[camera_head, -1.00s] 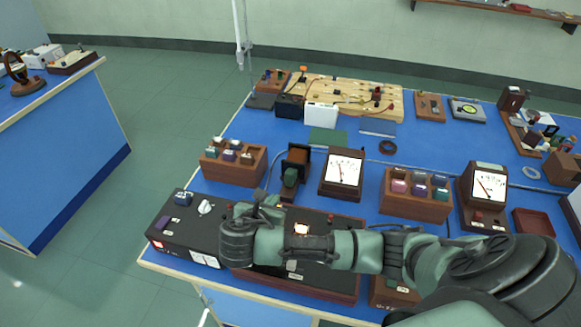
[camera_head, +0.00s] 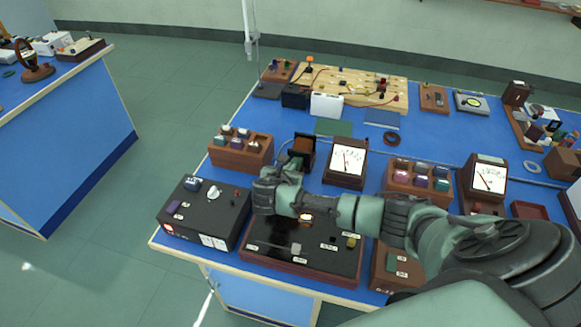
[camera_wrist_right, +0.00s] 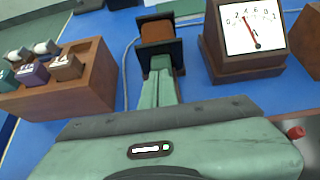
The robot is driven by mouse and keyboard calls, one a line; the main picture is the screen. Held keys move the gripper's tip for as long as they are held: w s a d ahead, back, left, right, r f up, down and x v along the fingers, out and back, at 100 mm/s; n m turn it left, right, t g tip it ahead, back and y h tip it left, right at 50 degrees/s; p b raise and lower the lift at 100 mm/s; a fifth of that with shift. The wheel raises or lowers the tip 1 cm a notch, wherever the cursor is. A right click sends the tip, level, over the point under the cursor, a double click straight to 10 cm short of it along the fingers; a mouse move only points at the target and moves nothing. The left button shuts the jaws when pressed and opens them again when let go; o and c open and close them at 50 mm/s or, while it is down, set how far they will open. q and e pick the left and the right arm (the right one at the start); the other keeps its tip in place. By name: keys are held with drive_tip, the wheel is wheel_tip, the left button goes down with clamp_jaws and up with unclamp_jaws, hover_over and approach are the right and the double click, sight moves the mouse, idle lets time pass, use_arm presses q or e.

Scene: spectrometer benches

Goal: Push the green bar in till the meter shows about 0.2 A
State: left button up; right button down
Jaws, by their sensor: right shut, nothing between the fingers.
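The coil (camera_head: 304,146) has a copper-brown winding between dark end plates. It also shows at the top of the wrist view (camera_wrist_right: 157,32). The green bar's near end (camera_wrist_right: 160,63) shows just in front of the coil; how far it goes in is hidden. My right gripper (camera_wrist_right: 160,82) is shut and empty, its fingers pointing at the bar's end. I cannot tell whether they touch. In the head view my right gripper (camera_head: 294,166) covers the bar. The meter (camera_head: 347,160) stands right of the coil. In the wrist view its red needle (camera_wrist_right: 250,30) points near .4. My left gripper is not in view.
A wooden block with labelled pieces (camera_head: 240,152) stands left of the coil. A black power box (camera_head: 205,212) and a dark wood-edged panel (camera_head: 305,255) lie on the near side. Another block of pieces (camera_head: 418,182) and a second meter (camera_head: 487,180) stand to the right.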

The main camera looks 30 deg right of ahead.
sight(294, 161)
drive_tip(key=shift+w+d+r, duration=0.1)
drive_tip(key=shift+w+d, duration=0.8)
drive_tip(key=shift+d, duration=0.2)
drive_tip(key=shift+w+d, duration=0.1)
drive_tip(key=shift+w, duration=0.1)
drive_tip(key=shift+s, duration=0.15)
